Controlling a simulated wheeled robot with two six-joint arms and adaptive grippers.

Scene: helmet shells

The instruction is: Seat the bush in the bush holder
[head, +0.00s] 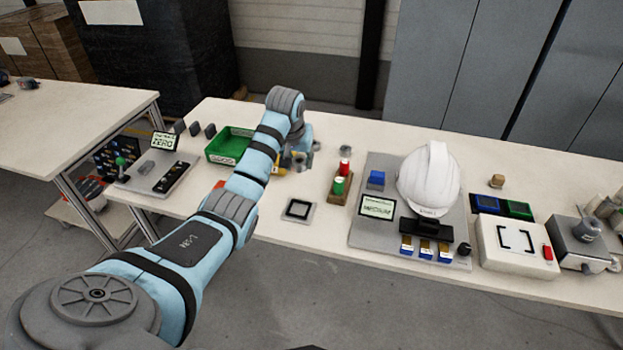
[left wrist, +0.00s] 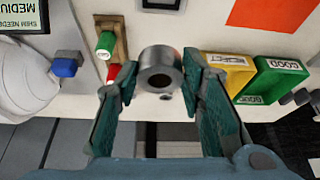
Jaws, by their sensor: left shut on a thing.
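The bush (left wrist: 158,67) is a grey metal ring-shaped cylinder with a dark bore. In the left wrist view it sits between the two green-padded fingers of my left gripper (left wrist: 160,80), which is shut on it. In the head view my left gripper (head: 297,160) is over the table, to the right of the green bin, partly hidden by my own arm. The bush is too small there to make out surely. I cannot tell for certain which thing is the bush holder. My right gripper is not in view.
A wooden block (head: 341,194) with red and green cylinders stands right of the gripper. A green bin (head: 229,146) is on its left and a small dark-framed plate (head: 298,210) lies in front. A white helmet (head: 428,182) sits on a grey board farther right.

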